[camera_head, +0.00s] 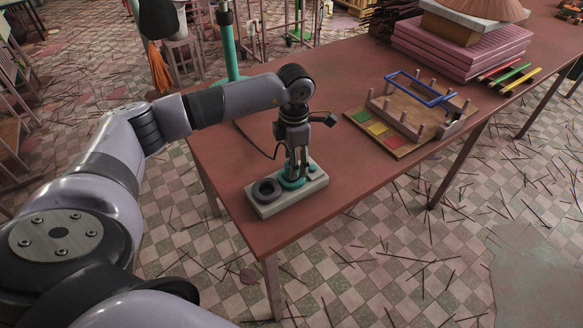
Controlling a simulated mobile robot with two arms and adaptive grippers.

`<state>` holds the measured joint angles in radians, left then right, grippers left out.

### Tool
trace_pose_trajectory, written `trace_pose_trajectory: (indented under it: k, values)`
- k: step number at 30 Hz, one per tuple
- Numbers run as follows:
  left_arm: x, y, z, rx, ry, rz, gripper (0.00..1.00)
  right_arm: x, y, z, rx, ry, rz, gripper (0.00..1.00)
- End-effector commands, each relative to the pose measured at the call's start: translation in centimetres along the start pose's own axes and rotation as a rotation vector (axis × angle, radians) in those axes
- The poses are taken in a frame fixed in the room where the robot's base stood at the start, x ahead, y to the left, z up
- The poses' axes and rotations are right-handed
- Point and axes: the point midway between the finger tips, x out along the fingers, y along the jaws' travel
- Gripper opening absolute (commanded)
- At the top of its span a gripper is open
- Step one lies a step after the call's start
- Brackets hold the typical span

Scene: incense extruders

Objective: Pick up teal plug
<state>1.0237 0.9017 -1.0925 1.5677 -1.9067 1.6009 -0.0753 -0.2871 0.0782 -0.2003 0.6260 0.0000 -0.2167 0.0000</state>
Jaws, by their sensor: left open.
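A teal plug (290,183) sits in a pale grey block (290,202) near the front left edge of the reddish table. My left gripper (299,172) points down right over the plug, with its fingers open. The fingers hide part of the plug, and I cannot tell whether they touch it. A dark ring (266,190) sits at the left end of the same block. A little more teal shows behind the fingers at the block's right end. My right gripper is not in view.
A wooden board with pegs, coloured squares and a blue frame (403,84) lies to the right on the table (340,70). Pink stacked slabs (460,42) and coloured sticks (515,75) lie farther back. A teal post (227,45) stands behind my left arm.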

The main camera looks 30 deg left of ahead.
Motion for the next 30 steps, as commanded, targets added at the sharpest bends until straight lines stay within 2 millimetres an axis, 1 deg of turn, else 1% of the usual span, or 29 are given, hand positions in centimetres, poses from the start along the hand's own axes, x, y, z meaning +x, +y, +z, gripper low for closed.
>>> trace_pose_trajectory:
  k: [1, 3, 6, 9, 14, 22, 30]
  values:
    - [0.4, 0.0, -0.3, -0.002, 0.004, -0.002, 0.54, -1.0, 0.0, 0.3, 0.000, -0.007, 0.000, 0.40]
    - [1.6, 0.0, -0.3, -0.002, 0.003, -0.003, 0.54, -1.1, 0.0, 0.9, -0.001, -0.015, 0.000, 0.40]
    - [2.6, 0.0, -0.3, -0.001, 0.002, -0.001, 0.54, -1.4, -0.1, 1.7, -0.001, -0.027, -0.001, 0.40]
    - [3.0, 0.1, -0.2, -0.001, 0.000, 0.001, 0.54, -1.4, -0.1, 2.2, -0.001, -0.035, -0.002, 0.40]
    - [3.0, 0.1, -0.2, -0.001, -0.001, 0.001, 0.54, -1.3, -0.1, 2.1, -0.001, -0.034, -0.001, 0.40]
    - [3.0, 0.1, -0.2, -0.001, -0.001, 0.000, 0.37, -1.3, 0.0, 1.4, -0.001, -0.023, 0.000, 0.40]
    - [2.9, 0.1, -0.2, -0.001, -0.001, 0.000, 0.19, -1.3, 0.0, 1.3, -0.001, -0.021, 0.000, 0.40]
